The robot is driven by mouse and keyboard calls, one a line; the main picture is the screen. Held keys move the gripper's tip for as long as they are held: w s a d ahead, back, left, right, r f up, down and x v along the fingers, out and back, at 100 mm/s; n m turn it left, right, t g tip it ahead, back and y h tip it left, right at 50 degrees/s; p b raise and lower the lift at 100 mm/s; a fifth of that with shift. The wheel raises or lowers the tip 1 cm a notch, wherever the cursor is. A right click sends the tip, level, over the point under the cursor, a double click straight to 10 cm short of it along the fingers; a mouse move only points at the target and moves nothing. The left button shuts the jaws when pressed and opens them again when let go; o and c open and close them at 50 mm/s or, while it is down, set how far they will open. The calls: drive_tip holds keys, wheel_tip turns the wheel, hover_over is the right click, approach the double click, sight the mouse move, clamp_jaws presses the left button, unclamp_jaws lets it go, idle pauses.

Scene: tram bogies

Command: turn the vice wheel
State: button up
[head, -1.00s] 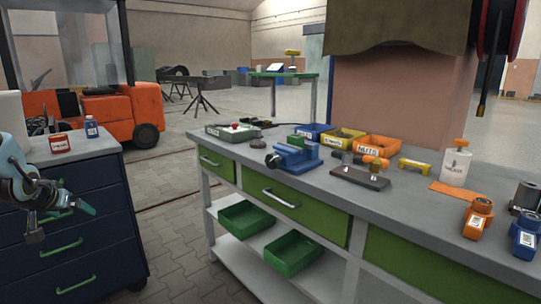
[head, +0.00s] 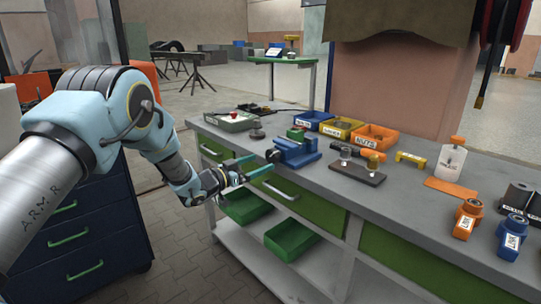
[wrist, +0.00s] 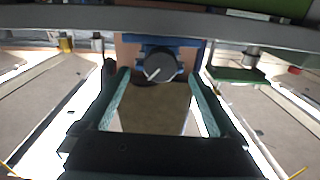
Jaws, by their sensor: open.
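A blue vice (head: 295,152) stands at the front edge of the grey workbench, with a small green piece (head: 297,133) at its top. Its dark round wheel (head: 272,155) faces left, towards my gripper. In the wrist view the wheel (wrist: 160,67) is dark with a pale line across its face, and part of the blue vice shows behind it. My gripper (head: 257,169) is open and empty, its two green fingers reaching to just short of the wheel. In the wrist view the wheel appears between the fingertips (wrist: 159,76), with a gap on both sides.
A grey box with a red button (head: 233,120) and a dark round item (head: 257,135) lie left of the vice. Blue, yellow and orange bins (head: 375,137) stand behind it. A dark plate (head: 357,173) lies to its right.

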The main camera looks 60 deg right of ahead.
sight(270, 159)
drive_tip(key=p+x, duration=0.1)
drive_tip(key=x, duration=0.5)
drive_tip(key=shift+w, duration=0.1)
drive_tip(key=c, duration=1.4)
drive_tip(key=shift+f+b, duration=0.15)
drive_tip(key=shift+b, duration=0.2)
